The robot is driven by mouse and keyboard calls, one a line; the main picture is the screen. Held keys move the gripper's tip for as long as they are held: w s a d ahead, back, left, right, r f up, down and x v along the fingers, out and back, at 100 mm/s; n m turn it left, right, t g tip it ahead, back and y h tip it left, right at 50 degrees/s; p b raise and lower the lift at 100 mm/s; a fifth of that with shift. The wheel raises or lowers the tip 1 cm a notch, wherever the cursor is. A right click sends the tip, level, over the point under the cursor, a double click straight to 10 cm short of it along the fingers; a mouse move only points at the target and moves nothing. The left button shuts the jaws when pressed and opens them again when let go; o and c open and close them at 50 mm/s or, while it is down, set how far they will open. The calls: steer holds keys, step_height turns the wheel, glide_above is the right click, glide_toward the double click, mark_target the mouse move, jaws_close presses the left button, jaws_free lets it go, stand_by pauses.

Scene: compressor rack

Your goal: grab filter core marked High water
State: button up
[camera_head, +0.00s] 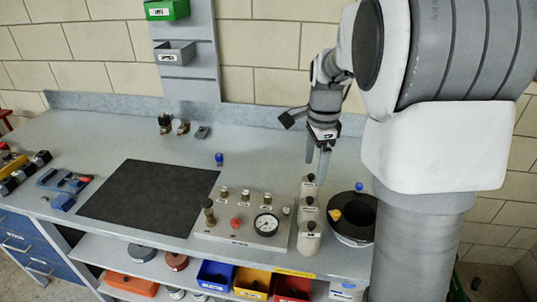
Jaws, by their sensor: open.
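Three pale upright cylinders with dark tops and small labels, which look like the filter cores, stand in a row towards the right of the bench: a far one (309,187), a middle one (308,212) and a near one (309,240). Their labels are too small to read, so I cannot tell which is marked High water. My gripper (316,165) points down with its fingers apart, at the far end of the row. Its tips are close to the top of the far cylinder; I cannot tell the exact gap. Nothing shows between the fingers.
A grey panel with a gauge (266,224) and several valves stands left of the row. A round black-topped container (352,218) stands close on the right. A black mat (148,198) lies further left. A small blue item (219,159) sits behind the panel, with clear bench around it.

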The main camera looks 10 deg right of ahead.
mark_target(307, 214)
steer(key=shift+m, duration=0.7)
steer(key=f, duration=0.6)
steer(key=w+f+b, duration=0.1)
steer(key=f, duration=0.6)
steer(key=f+b, duration=0.1)
steer(key=f, duration=0.6)
steer(key=shift+w+d, duration=0.25)
steer(key=shift+w, duration=0.1)
steer(key=shift+r, duration=0.1)
jaws_close()
